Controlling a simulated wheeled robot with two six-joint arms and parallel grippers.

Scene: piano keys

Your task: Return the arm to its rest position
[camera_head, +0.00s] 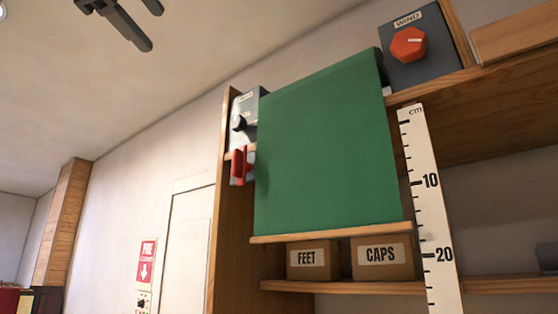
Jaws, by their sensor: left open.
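My left gripper (149,27) shows at the top left edge of the head view. Its dark fingers are spread apart with nothing between them, and the picture's top edge cuts off the rest of it. It is in front of the pale ceiling and wall, apart from the shelf. My right gripper is not in view. No piano keys show in this view.
A wooden shelf unit (228,215) stands at the centre and right. A green panel (325,150), a red-knobbed WIND box (425,50), a cm ruler (425,200), a red lever (239,166) and FEET (312,272) and CAPS (382,270) boxes are on it. The left side looks open.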

